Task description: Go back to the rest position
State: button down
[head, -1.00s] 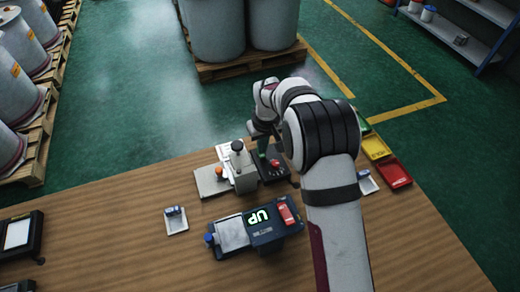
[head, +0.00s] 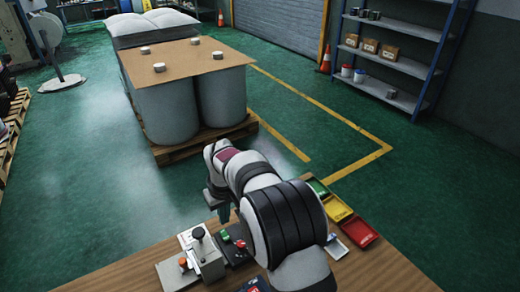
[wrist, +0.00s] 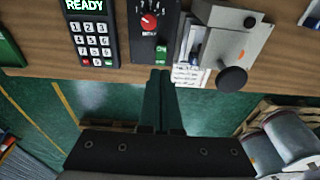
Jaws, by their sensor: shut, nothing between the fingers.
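My gripper (wrist: 160,80) is shut and empty in the wrist view, its two dark fingers side by side. It hangs over the table's edge with green floor behind it. In the head view my gripper (head: 221,212) is raised at the far edge of the table, apart from the devices below. My arm bends in front of it and hides part of the table.
A dark box with a red knob (wrist: 148,22), a READY keypad (wrist: 92,38) and a grey press-like device (wrist: 222,42) line the table edge. Green (head: 318,186), yellow (head: 337,209) and red (head: 358,231) trays stand right. Wrapped drums (head: 170,105) stand on a pallet beyond.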

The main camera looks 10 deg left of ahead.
jog(key=s+d+r+m+g, duration=0.1)
jog(key=s+d+r+m, duration=0.45)
jog(key=d, duration=0.55)
jog(key=s+d+r+m, duration=0.3)
jog(key=s+d+r, duration=0.4)
jog(key=s+d, duration=0.3)
jog(key=s+d+f+m, duration=0.1)
jog(key=s+d+m, duration=0.1)
jog(key=s, duration=0.5)
jog(key=s+d+f+m, duration=0.1)
jog(key=s+d+m, duration=0.2)
jog(key=s, duration=0.4)
jog(key=shift+d+m+y, duration=0.3)
jog(key=shift+m, duration=0.15)
